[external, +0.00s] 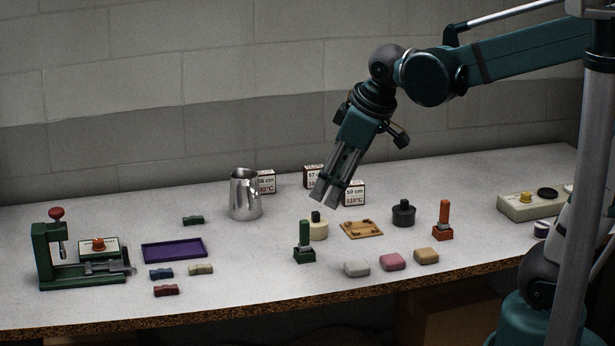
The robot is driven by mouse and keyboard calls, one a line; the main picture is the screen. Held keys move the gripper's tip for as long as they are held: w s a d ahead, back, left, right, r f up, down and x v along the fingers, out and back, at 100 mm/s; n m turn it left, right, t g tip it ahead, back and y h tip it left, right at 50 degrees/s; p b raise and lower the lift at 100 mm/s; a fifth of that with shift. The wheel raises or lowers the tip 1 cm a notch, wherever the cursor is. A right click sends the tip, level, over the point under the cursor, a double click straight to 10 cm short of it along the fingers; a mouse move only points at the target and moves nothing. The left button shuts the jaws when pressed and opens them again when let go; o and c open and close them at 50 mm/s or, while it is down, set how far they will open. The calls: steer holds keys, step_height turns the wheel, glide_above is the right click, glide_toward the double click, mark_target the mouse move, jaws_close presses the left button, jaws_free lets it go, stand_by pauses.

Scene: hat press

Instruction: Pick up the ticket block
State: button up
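Three small blocks with printed white labels, which look like ticket blocks, stand toward the back of the table. One reads about "59 cm" (355,193) and is just right of my gripper's fingertips. One reads about "57" (312,175) and is behind the fingers, partly hidden by them. The third (266,182) is partly hidden by a metal jug. My gripper (325,196) points down and left above the table, with nothing visible between its fingers. The fingers look close together, and their opening is unclear from this angle.
The metal jug (244,196) stands left of the gripper. Below the fingertips are a cream knobbed piece (318,231) and a wooden plate (361,230). A dark knobbed piece (403,214), green stamp (304,250) and orange stamp (442,225) stand nearby. A purple tray (175,261) and green press (48,259) are left.

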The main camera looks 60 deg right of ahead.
steer(key=w+d+r+n+g+p, duration=0.1)
steer(key=w+d+p, duration=0.2)
steer(key=w+d, duration=0.35)
steer(key=n+g+p, duration=0.4)
steer(key=n+p, duration=0.1)
steer(key=p, duration=0.5)
glide_above(352, 183)
steer(key=shift+y, duration=0.4)
steer(key=f, duration=1)
steer(key=shift+w+a, duration=0.15)
steer(key=shift+a, duration=0.05)
steer(key=shift+d+f, duration=0.35)
steer(key=shift+f, duration=0.1)
steer(key=shift+f, duration=1.2)
steer(key=shift+f, duration=0.1)
